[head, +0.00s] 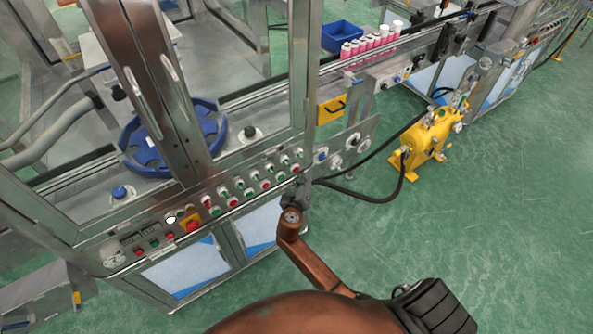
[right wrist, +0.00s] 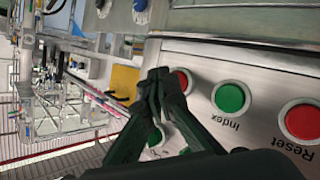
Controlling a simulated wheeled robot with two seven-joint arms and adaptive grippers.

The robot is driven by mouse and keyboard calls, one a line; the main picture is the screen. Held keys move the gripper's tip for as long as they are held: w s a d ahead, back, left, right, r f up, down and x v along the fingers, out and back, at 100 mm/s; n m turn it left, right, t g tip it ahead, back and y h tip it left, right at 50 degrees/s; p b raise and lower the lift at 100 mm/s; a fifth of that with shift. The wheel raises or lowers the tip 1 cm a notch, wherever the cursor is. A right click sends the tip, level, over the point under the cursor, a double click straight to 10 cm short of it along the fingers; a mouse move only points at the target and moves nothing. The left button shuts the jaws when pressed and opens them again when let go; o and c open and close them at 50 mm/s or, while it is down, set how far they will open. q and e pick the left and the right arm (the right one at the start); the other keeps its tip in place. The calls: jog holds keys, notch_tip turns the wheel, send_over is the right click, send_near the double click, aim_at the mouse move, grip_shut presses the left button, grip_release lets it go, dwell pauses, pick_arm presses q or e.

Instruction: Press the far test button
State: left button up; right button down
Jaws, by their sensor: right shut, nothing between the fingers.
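A sloped metal control panel (head: 225,200) with rows of red and green buttons runs along the front of the machine in the head view. My right gripper (head: 299,186) is at the panel's far right end. In the right wrist view its dark fingers (right wrist: 158,84) are shut and empty, with the tips beside a red button (right wrist: 181,80). A green button labelled Index (right wrist: 231,97) and a red one labelled Reset (right wrist: 301,121) are clear. I cannot read a test label. My left gripper is out of view.
A yellow-and-red emergency stop (head: 190,222) sits further left on the panel. A yellow pump unit (head: 430,137) with black hoses stands on the green floor to the right. Pink cans (head: 370,45) line the conveyor near a blue bin (head: 343,36). A metal frame post rises beside the panel's right end.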

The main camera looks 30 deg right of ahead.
jog(key=shift+s, duration=0.1)
jog(key=s, duration=0.4)
jog(key=shift+s+d+p, duration=0.2)
jog(key=shift+s+p, duration=0.15)
jog(key=shift+s, duration=0.05)
dwell(0.6)
jog(key=s+a+f+n+g+y, duration=0.1)
jog(key=s+f+g+y, duration=0.1)
jog(key=s+f, duration=0.75)
jog(key=s+a+f+n+g+y, duration=0.15)
jog(key=s+f, duration=0.35)
jog(key=f, duration=1)
jog(key=s+f+n+g+y, duration=0.25)
jog(key=s+f, duration=0.45)
jog(key=f, duration=0.5)
jog(key=s+f+g+y, duration=0.1)
jog(key=s+f, duration=0.4)
jog(key=s, duration=0.7)
jog(key=s+f+m+g+y, duration=0.1)
jog(key=s+f, duration=0.4)
jog(key=s, duration=0.7)
jog(key=s+a+f+g+y, duration=0.1)
jog(key=s+f, duration=0.4)
jog(key=s, duration=0.7)
jog(key=shift+s+g, duration=0.3)
jog(key=shift+g, duration=0.6)
